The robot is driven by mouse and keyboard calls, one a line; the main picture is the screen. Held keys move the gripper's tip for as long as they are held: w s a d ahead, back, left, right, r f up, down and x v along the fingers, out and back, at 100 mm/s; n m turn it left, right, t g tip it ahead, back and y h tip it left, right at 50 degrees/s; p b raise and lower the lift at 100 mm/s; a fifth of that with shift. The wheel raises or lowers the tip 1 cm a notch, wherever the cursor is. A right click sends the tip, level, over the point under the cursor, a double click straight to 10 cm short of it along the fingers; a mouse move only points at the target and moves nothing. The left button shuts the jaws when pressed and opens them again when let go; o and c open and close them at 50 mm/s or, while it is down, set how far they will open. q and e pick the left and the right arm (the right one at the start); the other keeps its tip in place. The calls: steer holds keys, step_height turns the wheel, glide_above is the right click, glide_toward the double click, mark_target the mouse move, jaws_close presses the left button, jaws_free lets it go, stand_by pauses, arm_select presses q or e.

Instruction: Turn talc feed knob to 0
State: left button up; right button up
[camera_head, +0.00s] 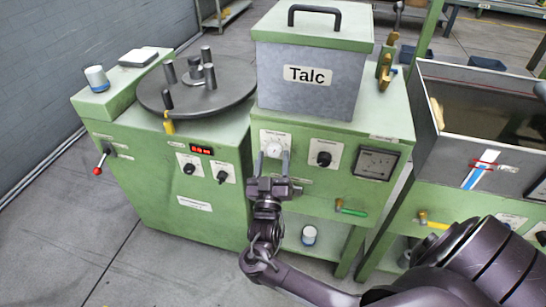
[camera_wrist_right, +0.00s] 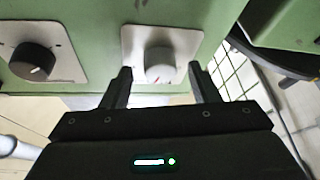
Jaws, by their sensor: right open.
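The white talc feed knob (camera_head: 274,149) sits on a pale plate on the green cabinet front, below the grey box labelled Talc (camera_head: 310,98). In the right wrist view the knob (camera_wrist_right: 160,63) shows a small red mark near its lower edge. My right gripper (camera_head: 272,158) is open, its fingers pointing at the panel, one on each side of the knob. In the wrist view its fingertips (camera_wrist_right: 160,72) show gaps to the knob on both sides. Whether they reach around it in depth I cannot tell. The dial's numbers are too small to read. My left gripper is not in view.
A black knob (camera_head: 323,158) is on the plate to the right, also in the wrist view (camera_wrist_right: 33,60). A square gauge (camera_head: 377,163) and green-handled valve (camera_head: 350,209) are further right. A turntable machine (camera_head: 197,90) stands left, an open hopper (camera_head: 430,100) right.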

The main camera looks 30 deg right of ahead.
steer(key=shift+w+d+r, duration=0.15)
steer(key=shift+w+d, duration=0.05)
steer(key=shift+w, duration=0.05)
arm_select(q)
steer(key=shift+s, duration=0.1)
arm_select(e)
steer(key=c, duration=1)
steer(key=shift+o, duration=0.2)
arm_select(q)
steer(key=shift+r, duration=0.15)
